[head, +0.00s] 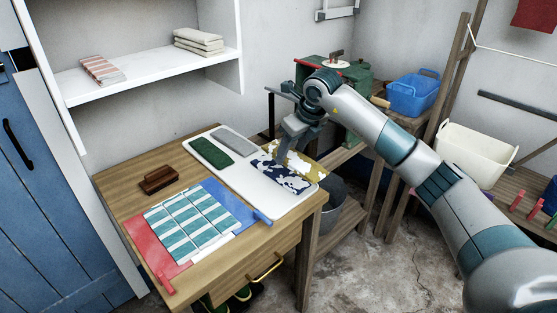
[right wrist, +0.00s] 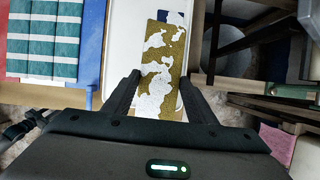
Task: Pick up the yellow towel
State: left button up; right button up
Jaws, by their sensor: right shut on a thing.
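The yellow towel (head: 310,172) is a folded mustard-yellow and white patterned cloth at the right side of the white tray (head: 235,185) on the wooden table. It also shows in the right wrist view (right wrist: 170,50), running between the fingers. My right gripper (head: 281,158) reaches down over the tray and is shut on the yellow towel; the fingers (right wrist: 161,78) stand at its two sides. The towel looks still at tray level. A navy and white cloth (head: 281,180) lies right beside it. My left gripper is not in view.
A green cloth (head: 211,152) and a grey cloth (head: 234,141) share the tray. A striped teal cloth (head: 188,222) lies on red and blue boards, with a wooden brush (head: 159,180) behind. A blue basket (head: 413,94) and cream tub (head: 472,153) stand to the right.

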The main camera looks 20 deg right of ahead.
jog(key=shift+s+d+r, duration=0.1)
jog(key=shift+d+r, duration=0.15)
dwell(0.5)
